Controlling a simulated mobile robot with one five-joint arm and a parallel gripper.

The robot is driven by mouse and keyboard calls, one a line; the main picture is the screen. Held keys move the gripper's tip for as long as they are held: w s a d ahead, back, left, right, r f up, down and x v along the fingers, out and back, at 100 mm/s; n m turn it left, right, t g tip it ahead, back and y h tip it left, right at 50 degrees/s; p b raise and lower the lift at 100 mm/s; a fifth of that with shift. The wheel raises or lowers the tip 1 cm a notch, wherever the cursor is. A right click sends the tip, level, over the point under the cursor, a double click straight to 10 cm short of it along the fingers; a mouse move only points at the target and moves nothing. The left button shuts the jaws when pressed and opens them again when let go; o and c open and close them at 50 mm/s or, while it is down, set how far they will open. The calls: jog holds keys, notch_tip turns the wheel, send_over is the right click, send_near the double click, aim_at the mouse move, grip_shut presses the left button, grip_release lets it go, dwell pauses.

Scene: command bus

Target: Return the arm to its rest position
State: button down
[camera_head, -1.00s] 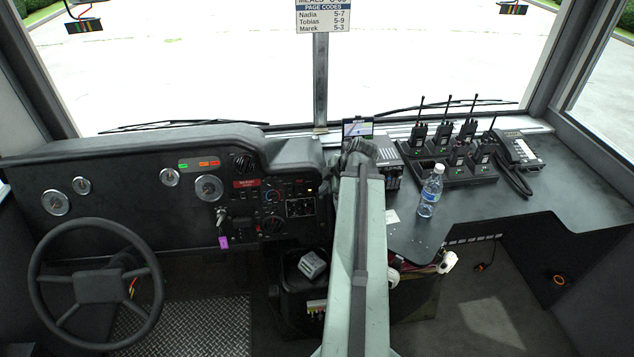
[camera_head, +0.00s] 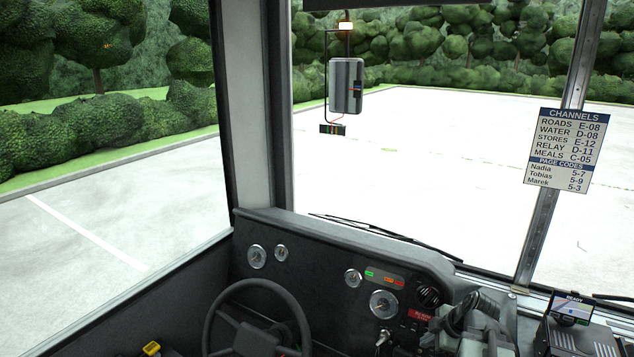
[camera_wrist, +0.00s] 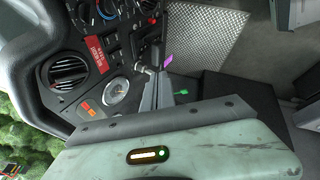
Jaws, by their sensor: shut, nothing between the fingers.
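My arm shows at the lower right of the head view, its pale green and dark parts (camera_head: 475,318) rising in front of the dashboard's right end. Its lower part is cut off by the frame's bottom edge, and I cannot make out the fingertips there. In the wrist view my gripper (camera_wrist: 160,74) shows as dark grey fingers, shut and empty. Behind the fingers is the dashboard (camera_wrist: 115,125), with a purple tag (camera_wrist: 168,61) close to the tips. I cannot tell whether they touch. My pale green arm link fills the bottom of the wrist view.
The steering wheel (camera_head: 212,318) is at the lower left of centre. A small screen (camera_head: 572,306) and a dark radio box (camera_head: 578,340) stand right of my arm. A channel sign (camera_head: 558,150) hangs at the window post. The windscreen lies beyond the dashboard.

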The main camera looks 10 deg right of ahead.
jog(key=w+a+f+g, duration=0.1)
jog(key=w+a+g, duration=0.15)
jog(key=a, duration=1.25)
jog(key=s+a+f+m+g+h, duration=0.1)
jog(key=s+a+m+g+h, duration=0.1)
jog(key=s+a+m, duration=0.3)
jog(key=a+m+g, duration=0.1)
jog(key=a+m, duration=0.3)
jog(key=m, duration=0.5)
jog(key=shift+f, duration=0.4)
jog(key=shift+s, duration=0.1)
